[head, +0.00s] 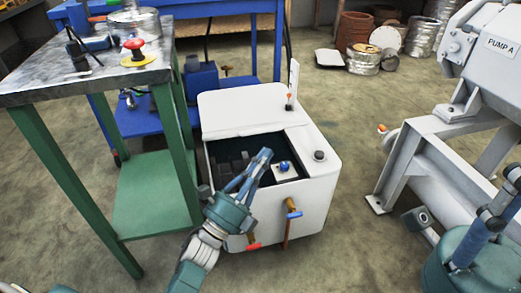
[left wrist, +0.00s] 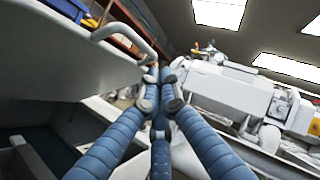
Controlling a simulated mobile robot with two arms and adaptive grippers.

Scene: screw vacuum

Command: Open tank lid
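The white tank (head: 314,197) stands on the floor in the middle of the head view. Its lid (head: 240,108) is tilted up towards the back, and the dark opening (head: 222,148) in the top shows. My left gripper (head: 266,155) is over the opening, in front of the lid. In the left wrist view its blue fingers (left wrist: 157,85) come together at the tips, with nothing clearly between them. A curved handle (left wrist: 124,37) passes just behind the tips; contact cannot be told. My right gripper (head: 497,199) is at the right edge, its tips partly cut off.
A green-legged table (head: 45,94) with a red button (head: 134,44) stands close on the left. The grey pump stand (head: 440,165) is on the right. Valves with orange and blue handles (head: 292,207) stick out of the tank's front. Bare floor (head: 350,110) lies between tank and pump.

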